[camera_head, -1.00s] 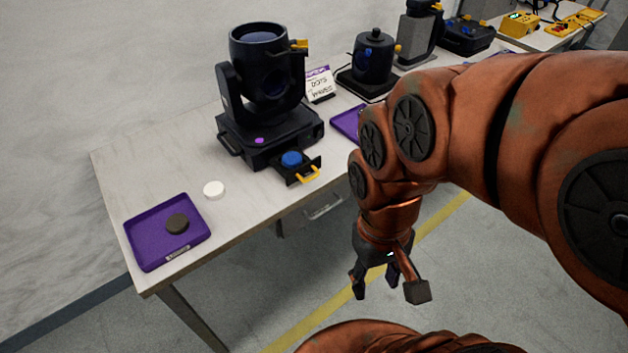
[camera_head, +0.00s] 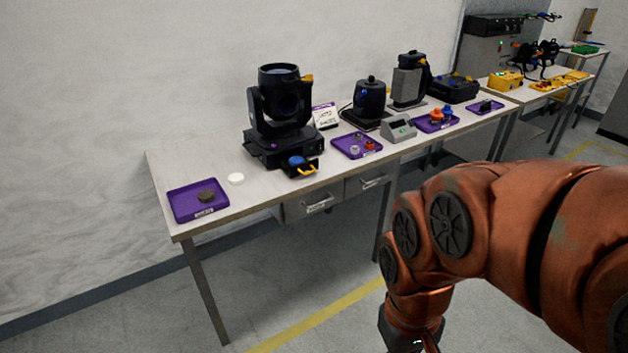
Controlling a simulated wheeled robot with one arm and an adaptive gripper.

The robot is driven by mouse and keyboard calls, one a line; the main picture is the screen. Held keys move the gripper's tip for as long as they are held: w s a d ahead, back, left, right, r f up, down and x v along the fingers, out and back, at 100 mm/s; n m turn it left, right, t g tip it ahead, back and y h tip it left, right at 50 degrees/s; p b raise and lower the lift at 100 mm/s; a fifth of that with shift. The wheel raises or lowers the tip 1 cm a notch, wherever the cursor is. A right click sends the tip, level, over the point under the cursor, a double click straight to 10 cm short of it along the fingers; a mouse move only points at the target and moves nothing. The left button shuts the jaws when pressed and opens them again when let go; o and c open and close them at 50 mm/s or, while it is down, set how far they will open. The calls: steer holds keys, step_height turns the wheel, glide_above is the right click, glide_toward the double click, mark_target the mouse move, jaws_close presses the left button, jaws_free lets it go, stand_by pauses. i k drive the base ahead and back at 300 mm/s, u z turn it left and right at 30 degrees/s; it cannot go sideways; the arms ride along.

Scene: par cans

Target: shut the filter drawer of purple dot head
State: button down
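The purple dot head (camera_head: 282,112) is a black moving-head light standing on the left part of the workbench, with a small purple dot on its base. Its filter drawer (camera_head: 303,168) sticks out of the front of the base toward the bench edge. The drawer has a yellow handle and a blue round piece in it. My gripper (camera_head: 412,343) hangs in front of the bench, low and to the right of the drawer, well apart from it. Its fingers are mostly cut off by the bottom edge, so their opening does not show.
A purple tray (camera_head: 183,207) with a dark disc and a white disc (camera_head: 236,179) lie left of the head. Another purple tray (camera_head: 345,145), a grey device (camera_head: 398,129) and black fixtures stand to the right. Bench drawers (camera_head: 318,203) sit below. The floor in front is clear.

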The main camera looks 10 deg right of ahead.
mark_target(311, 166)
steer(key=u, duration=0.85)
steer(key=i, duration=1.1)
steer(key=z, duration=0.15)
